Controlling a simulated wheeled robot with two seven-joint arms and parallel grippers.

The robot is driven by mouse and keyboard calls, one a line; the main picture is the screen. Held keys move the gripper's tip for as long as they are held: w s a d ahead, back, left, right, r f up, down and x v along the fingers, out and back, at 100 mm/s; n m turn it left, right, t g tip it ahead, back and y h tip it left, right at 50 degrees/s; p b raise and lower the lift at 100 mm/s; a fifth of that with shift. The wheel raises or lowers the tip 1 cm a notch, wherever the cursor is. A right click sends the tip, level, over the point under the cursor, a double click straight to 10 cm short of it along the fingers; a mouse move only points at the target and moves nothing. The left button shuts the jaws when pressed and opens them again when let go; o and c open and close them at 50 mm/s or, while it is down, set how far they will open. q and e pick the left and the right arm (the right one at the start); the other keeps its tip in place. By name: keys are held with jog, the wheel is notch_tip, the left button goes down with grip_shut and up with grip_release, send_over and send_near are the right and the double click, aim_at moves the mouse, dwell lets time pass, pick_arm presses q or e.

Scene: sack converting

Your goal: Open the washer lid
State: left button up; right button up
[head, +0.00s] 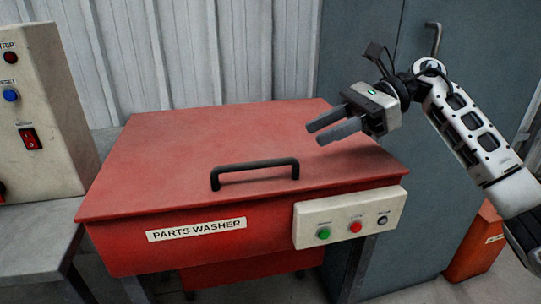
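The red parts washer (130,240) stands in front of me, with a "PARTS WASHER" label on its front. Its flat red lid (200,140) is down. A black bar handle (254,165) stands on the lid near the front edge. My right gripper (314,133) is above the right part of the lid, right of and beyond the handle. Its two dark fingers point left and are apart, with nothing between them. It does not touch the handle. My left gripper is not in view.
A button panel (352,217) is on the washer's front right. A control box (35,120) stands on a grey table (30,245) at the left. A grey cabinet (430,120) stands behind at the right, and a red bin (472,250) on the floor. Corrugated wall (220,50) is behind.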

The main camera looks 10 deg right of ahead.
aim_at(256, 161)
jog(key=x, duration=1)
jog(key=shift+a, duration=0.25)
grip_shut()
